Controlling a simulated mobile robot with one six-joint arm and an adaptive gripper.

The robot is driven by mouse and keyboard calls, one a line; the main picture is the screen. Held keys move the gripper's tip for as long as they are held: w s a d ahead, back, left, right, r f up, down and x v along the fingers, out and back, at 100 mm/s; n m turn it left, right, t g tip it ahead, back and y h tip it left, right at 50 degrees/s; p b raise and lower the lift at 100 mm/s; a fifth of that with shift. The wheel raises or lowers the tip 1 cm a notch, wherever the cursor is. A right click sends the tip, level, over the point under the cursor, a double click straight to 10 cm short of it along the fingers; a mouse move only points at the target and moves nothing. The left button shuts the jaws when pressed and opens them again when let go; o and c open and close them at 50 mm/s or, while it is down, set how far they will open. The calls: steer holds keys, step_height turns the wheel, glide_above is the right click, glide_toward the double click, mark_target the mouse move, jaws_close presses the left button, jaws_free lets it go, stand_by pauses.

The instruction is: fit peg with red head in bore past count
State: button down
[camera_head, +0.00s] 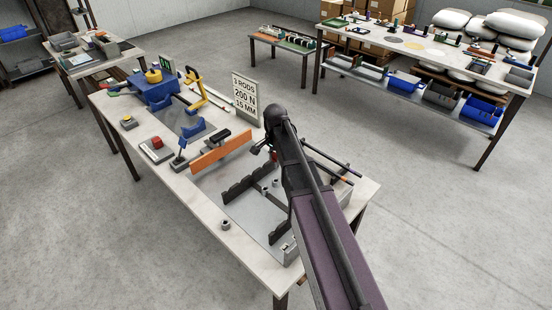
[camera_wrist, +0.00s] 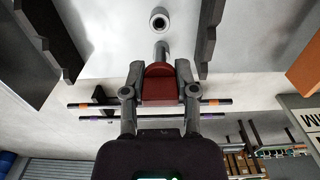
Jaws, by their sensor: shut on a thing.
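My gripper (camera_wrist: 160,76) is shut on the red head of the peg (camera_wrist: 161,88) in the wrist view, one finger on each side. The peg's grey shank (camera_wrist: 161,50) sticks out beyond the fingertips. A round grey collar with a dark bore (camera_wrist: 160,19) shows ahead of the shank, and a gap shows between them in this view. In the head view my gripper (camera_head: 268,147) is above the grey fixture plate (camera_head: 241,207), largely hidden by my arm.
Dark notched racks (camera_head: 245,183) rise from the plate. Rods (camera_wrist: 150,103) show in the wrist view. An orange-faced bar (camera_head: 222,152), a sign reading 3 RODS, 200 N, 15 MM (camera_head: 245,99) and a blue machine (camera_head: 155,88) stand on the workbench (camera_head: 190,190). Another stocked bench (camera_head: 430,50) is behind.

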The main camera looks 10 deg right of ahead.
steer(key=shift+f+b, duration=2.6)
steer(key=shift+f, duration=0.1)
steer(key=shift+f+b, duration=1.85)
steer(key=shift+f, duration=0.05)
stand_by(0.4)
steer(key=shift+c, duration=1.5)
jaws_free()
steer(key=shift+r, duration=0.2)
